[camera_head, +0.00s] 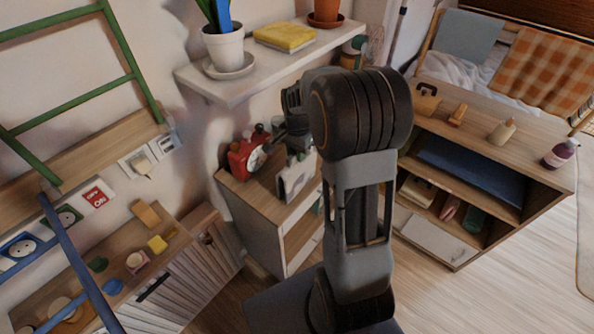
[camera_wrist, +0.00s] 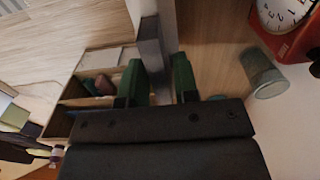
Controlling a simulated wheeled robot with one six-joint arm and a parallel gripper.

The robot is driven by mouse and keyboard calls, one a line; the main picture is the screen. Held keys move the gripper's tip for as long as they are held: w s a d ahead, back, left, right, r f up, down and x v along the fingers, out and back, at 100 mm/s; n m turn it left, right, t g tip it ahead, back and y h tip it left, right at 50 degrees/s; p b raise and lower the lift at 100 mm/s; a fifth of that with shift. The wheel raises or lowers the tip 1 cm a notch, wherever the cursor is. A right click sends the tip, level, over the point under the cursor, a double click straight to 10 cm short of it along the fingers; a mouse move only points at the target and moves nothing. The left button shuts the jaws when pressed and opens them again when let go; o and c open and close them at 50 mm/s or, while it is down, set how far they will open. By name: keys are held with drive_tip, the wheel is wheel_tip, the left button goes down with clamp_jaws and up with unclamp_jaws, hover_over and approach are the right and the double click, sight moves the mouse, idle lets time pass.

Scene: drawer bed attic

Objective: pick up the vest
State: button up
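I cannot make out a thing that is surely the vest.
A red clock (camera_head: 246,155) stands on the small cabinet (camera_head: 265,208), with a grey-white upright thing (camera_head: 297,178) near it. A glass (camera_wrist: 264,74) is beside the clock. The low wooden bookcase (camera_head: 545,186) holds bottles on top. An orange checked blanket (camera_head: 548,66) hangs behind.

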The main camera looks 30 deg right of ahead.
clamp_jaws()
drive_tip(key=shift+r, duration=0.15)
